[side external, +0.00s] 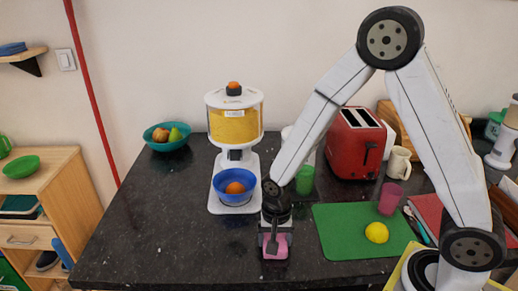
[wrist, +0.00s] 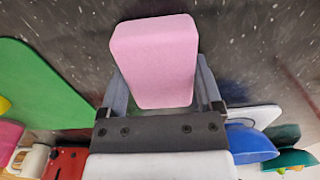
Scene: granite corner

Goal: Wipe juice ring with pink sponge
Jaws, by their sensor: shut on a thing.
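The pink sponge (side external: 277,249) is in my gripper (side external: 275,238), low over the front part of the dark speckled counter (side external: 150,240). In the wrist view the sponge (wrist: 155,60) is a pale pink block between the two grey fingers of my gripper (wrist: 160,92), which are shut on its sides. I cannot tell whether its underside touches the counter. I cannot make out a juice ring in either view; it may be hidden under the sponge or too faint to see.
A juice dispenser (side external: 234,120) with a blue bowl (side external: 236,187) stands just behind my gripper. A green board (side external: 340,235) with a lemon (side external: 377,232) and a pink cup (side external: 389,198) lie to the right. A red toaster (side external: 355,145) stands behind.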

